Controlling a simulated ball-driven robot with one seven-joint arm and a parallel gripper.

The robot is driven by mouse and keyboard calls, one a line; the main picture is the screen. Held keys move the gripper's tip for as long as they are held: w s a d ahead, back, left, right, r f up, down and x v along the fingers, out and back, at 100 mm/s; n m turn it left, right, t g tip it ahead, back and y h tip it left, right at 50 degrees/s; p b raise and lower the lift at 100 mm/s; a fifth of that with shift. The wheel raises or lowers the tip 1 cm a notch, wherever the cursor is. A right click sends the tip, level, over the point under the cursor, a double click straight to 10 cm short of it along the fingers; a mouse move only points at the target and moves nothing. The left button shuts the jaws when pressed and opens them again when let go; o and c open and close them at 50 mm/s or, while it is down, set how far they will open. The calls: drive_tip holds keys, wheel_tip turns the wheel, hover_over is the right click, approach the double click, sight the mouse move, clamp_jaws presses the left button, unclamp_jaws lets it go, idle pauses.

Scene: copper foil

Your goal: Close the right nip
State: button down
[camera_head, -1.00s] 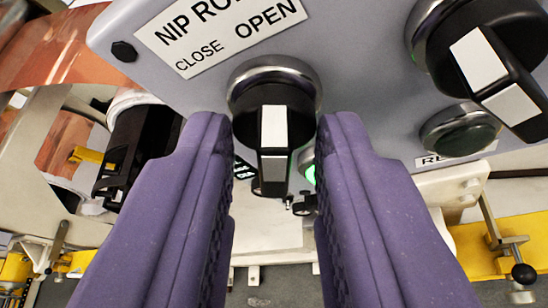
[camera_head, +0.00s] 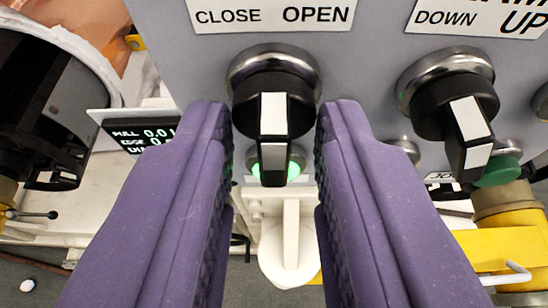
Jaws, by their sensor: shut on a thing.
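A black selector knob (camera_head: 275,105) with a chrome collar and a white stripe on its handle sits on the grey panel (camera_head: 370,60). A plate (camera_head: 272,15) above it reads CLOSE on the left and OPEN on the right. My gripper (camera_head: 274,130) has its two purple fingers on the left and right of the knob and is shut on it. The handle stands upright in the picture, and the plate is nearly level. A green-lit button (camera_head: 270,165) shows below, partly hidden by the handle.
To the right is a second black knob (camera_head: 455,105) under a plate (camera_head: 478,17) reading DOWN and UP, with a green button (camera_head: 498,172) below. A small display (camera_head: 145,125) and a black cylindrical part (camera_head: 50,95) are at left. Yellow parts (camera_head: 490,250) lie lower right.

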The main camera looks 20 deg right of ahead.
drive_tip(key=n+h, duration=0.1)
drive_tip(key=n, duration=0.1)
drive_tip(key=n+h, duration=0.1)
drive_tip(key=n, duration=0.1)
drive_tip(key=shift+a+g+h, duration=0.15)
drive_tip(key=shift+g+h, duration=0.15)
drive_tip(key=shift+g, duration=0.1)
idle(0.4)
drive_tip(key=c, duration=1.2)
unclamp_jaws()
drive_tip(key=v, duration=0.7)
drive_tip(key=shift+s+a, duration=0.25)
drive_tip(key=shift+s, duration=0.05)
